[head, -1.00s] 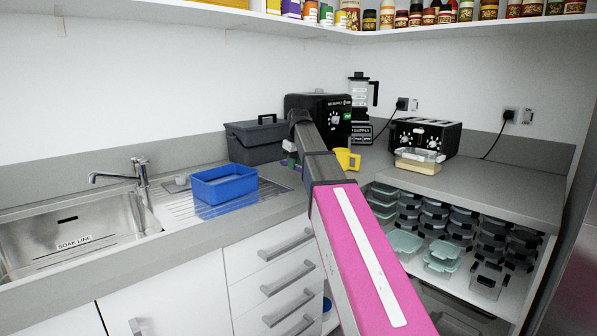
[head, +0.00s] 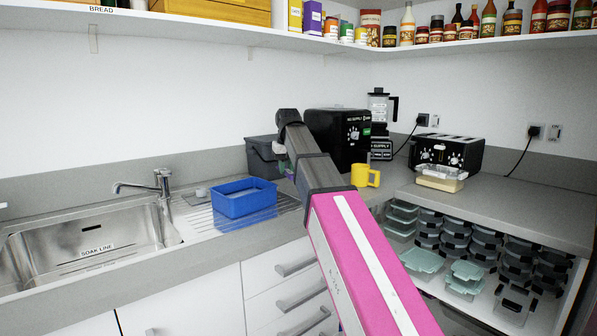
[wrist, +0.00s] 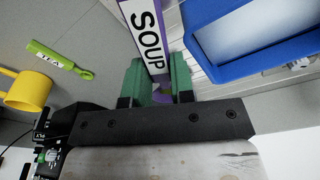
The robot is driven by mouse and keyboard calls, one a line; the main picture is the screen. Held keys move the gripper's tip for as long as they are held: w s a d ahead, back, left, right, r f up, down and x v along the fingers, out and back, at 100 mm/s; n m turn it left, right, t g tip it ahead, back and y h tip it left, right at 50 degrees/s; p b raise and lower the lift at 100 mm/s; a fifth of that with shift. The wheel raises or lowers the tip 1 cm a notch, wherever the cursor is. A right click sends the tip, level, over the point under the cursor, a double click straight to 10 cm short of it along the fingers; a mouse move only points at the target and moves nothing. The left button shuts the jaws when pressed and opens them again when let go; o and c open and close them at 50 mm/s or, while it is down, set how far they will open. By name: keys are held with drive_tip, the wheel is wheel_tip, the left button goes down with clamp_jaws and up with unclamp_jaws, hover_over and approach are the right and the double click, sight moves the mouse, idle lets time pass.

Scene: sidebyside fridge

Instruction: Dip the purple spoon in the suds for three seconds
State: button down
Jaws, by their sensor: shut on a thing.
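My gripper (wrist: 159,78) has green fingers and is shut on the purple spoon (wrist: 148,28), which has a white label reading SOUP. In the wrist view the spoon runs up out of the frame, so its far end is hidden. A blue tub (wrist: 208,65) lies to the right of the spoon, apart from it, with a pale surface inside. In the head view the blue tub (head: 241,207) stands on the ribbed drainboard. My gripper (head: 284,167) is to its right and mostly hidden by my arm. I cannot make out suds in the tub.
A steel sink (head: 90,247) marked SOAK LINE and a tap (head: 150,188) are left of the tub. A yellow mug (head: 366,176) is right of my arm. A green spoon labelled TEA (wrist: 60,58) lies on the counter. A dark box (head: 262,158) and black appliance (head: 345,130) stand behind.

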drive_tip(key=a+r+m+h, duration=0.1)
drive_tip(key=a+r+m, duration=0.2)
drive_tip(key=a+m, duration=0.85)
drive_tip(key=shift+a+f+n, duration=0.5)
drive_tip(key=shift+a+f, duration=0.1)
drive_tip(key=shift+f, duration=1.7)
drive_tip(key=shift+a+f+n, duration=0.55)
drive_tip(key=shift+a+f, duration=0.1)
drive_tip(key=shift+f, duration=1.6)
drive_tip(key=shift+a+f+n, duration=0.5)
drive_tip(key=shift+a+f, duration=0.1)
drive_tip(key=shift+f, duration=1.7)
drive_tip(key=shift+f, duration=0.2)
drive_tip(key=shift+r, duration=0.1)
